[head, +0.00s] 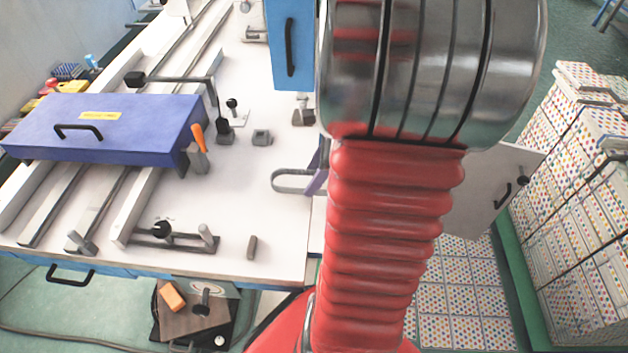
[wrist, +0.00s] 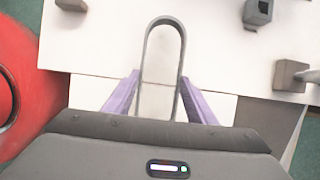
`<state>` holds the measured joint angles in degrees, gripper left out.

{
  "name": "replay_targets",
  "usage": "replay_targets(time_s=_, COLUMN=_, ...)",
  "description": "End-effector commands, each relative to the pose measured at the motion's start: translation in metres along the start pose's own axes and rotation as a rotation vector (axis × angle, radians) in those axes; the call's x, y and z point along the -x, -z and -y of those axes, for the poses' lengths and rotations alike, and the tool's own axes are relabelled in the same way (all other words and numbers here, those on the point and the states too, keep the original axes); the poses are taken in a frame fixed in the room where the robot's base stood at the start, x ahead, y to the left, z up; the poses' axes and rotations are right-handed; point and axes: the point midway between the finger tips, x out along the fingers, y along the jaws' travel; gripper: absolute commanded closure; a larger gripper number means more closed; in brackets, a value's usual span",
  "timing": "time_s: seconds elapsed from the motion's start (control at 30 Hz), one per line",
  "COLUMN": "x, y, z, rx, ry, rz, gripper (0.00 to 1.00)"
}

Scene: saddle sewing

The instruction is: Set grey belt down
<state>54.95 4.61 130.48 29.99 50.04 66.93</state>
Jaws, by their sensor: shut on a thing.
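The grey belt (head: 293,190) is a narrow U-shaped loop at the right edge of the white table in the head view. In the wrist view, the rounded end of the belt (wrist: 164,20) points away from me, over the white tabletop. My gripper (wrist: 160,78) has purple fingers on either side of the belt and is shut on it. In the head view only a purple part of my gripper (head: 317,180) shows. My arm hides the rest. I cannot tell whether the belt touches the table.
A blue-purple box with a black handle (head: 140,115) stands on the table's left. A small grey block (head: 262,138) and a grey peg (head: 252,247) lie near the belt. A tall blue box (head: 291,50) stands behind. The white surface around the belt is mostly clear.

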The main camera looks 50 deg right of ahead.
Motion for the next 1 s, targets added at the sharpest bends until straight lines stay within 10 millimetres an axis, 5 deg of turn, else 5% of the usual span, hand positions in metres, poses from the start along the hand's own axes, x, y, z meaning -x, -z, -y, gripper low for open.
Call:
replay_targets(time_s=0.2, x=-0.022, y=0.009, z=0.0, rx=0.0, ry=-0.002, rz=0.0, gripper=0.76)
replay_targets(time_s=0.57, x=-0.024, y=0.01, z=0.0, rx=0.001, ry=-0.001, rz=0.0, gripper=0.76)
replay_targets(time_s=0.6, x=-0.025, y=0.01, z=0.0, rx=0.002, ry=-0.001, rz=0.0, gripper=0.48)
replay_targets(time_s=0.83, x=-0.024, y=0.01, z=0.0, rx=0.002, ry=-0.001, rz=0.0, gripper=0.31)
replay_targets(time_s=1.0, x=-0.024, y=0.009, z=0.0, rx=0.002, ry=-0.001, rz=0.0, gripper=0.3)
